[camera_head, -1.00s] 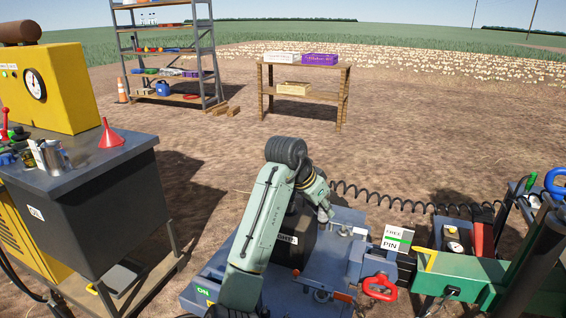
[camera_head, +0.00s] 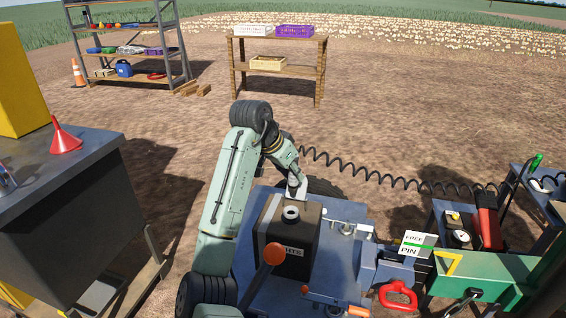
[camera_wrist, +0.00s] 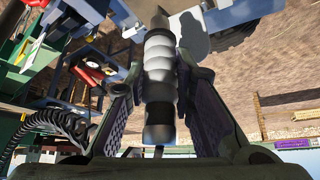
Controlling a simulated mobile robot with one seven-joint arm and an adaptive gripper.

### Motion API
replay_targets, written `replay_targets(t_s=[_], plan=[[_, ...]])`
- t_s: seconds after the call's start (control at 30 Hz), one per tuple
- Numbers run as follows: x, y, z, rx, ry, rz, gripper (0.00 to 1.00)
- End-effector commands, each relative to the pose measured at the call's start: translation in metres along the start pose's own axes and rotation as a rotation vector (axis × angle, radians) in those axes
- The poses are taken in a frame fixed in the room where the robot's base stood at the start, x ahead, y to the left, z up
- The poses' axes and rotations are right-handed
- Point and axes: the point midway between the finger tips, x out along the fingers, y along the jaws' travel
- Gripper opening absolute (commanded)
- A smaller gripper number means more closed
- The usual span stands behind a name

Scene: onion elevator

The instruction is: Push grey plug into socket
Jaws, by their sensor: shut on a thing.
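In the wrist view, the plug (camera_wrist: 160,65), grey-white ribbed with dark bands, lies between the two purple-padded fingers of my gripper (camera_wrist: 158,120). My gripper is shut on it. In the head view my gripper (camera_head: 296,186) is small, just behind a dark box (camera_head: 290,240) with a partly readable label ending in "HTS". A round pale ring (camera_head: 290,213) is on top of this box; I cannot tell whether it is the socket. The plug cannot be made out in the head view, and I cannot see it in any socket.
A black coiled cable (camera_head: 375,174) runs right from near my wrist. A red handle (camera_head: 397,297) and a "FREE PIN" sign (camera_head: 413,244) are at the right by green equipment. An orange knob (camera_head: 273,255) stands before the box. A bench with a red funnel (camera_head: 66,140) is left.

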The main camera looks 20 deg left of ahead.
Motion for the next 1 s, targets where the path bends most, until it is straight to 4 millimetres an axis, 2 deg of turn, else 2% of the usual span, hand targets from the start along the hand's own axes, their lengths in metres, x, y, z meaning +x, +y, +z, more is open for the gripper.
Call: replay_targets(t_s=[0.27,0.7,1.0], plan=[[0.005,0.0,0.003,0.001,0.001,0.0,0.0],[0.036,0.0,0.024,0.0,0.001,-0.001,0.0],[0.038,0.0,0.025,0.001,0.002,-0.001,0.0]])
